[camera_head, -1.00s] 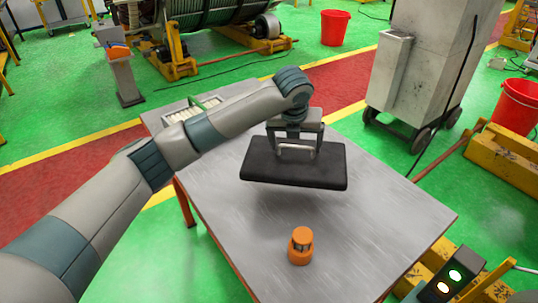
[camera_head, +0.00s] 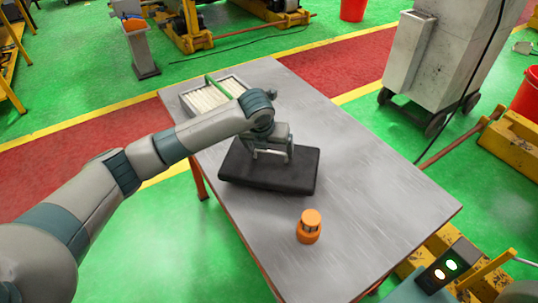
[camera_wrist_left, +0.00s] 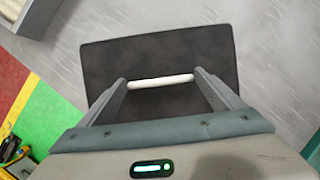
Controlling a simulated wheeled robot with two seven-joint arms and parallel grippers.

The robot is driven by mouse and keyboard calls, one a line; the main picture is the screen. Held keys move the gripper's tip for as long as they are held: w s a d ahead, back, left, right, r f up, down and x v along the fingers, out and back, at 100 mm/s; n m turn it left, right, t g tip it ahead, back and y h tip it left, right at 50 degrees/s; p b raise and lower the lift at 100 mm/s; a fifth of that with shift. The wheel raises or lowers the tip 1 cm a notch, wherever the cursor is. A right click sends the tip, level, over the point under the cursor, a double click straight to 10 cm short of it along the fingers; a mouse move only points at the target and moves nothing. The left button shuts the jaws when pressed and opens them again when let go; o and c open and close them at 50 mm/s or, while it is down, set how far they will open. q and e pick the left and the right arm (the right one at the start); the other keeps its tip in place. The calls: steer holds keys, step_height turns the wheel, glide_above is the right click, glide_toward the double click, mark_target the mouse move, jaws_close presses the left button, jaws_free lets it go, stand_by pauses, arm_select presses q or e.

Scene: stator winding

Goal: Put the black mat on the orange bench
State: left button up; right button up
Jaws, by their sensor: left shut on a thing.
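The black mat (camera_head: 266,172) is a thick dark slab with a pale handle on top. It lies flat over the left part of the bench, whose grey metal top (camera_head: 375,215) rests on orange legs (camera_head: 198,180). My left gripper (camera_head: 269,154) is above the mat, shut on its handle (camera_wrist_left: 160,81). In the left wrist view the handle spans between the two fingers, with the mat (camera_wrist_left: 170,55) beneath. The mat is at or just above the bench top; I cannot tell if it touches. My right gripper is not in view.
An orange beacon (camera_head: 309,226) stands on the bench near the mat's front right. A tray with pale rods (camera_head: 208,97) sits at the back left corner. The right half of the bench top is clear. A grey wheeled cabinet (camera_head: 440,65) stands behind.

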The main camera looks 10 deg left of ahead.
mark_target(269, 160)
arm_select(q)
steer(key=shift+f, duration=0.15)
step_height(269, 160, down, 3)
steer(key=shift+a+f+p, duration=0.1)
steer(key=shift+f+p, duration=0.05)
steer(key=shift+p, duration=0.85)
steer(key=shift+f, duration=0.25)
steer(key=o, duration=1.7)
steer(key=shift+f, duration=0.1)
steer(key=shift+c, duration=0.2)
steer(key=shift+s, duration=0.1)
steer(key=b+v, duration=0.3)
steer(key=v, duration=0.9)
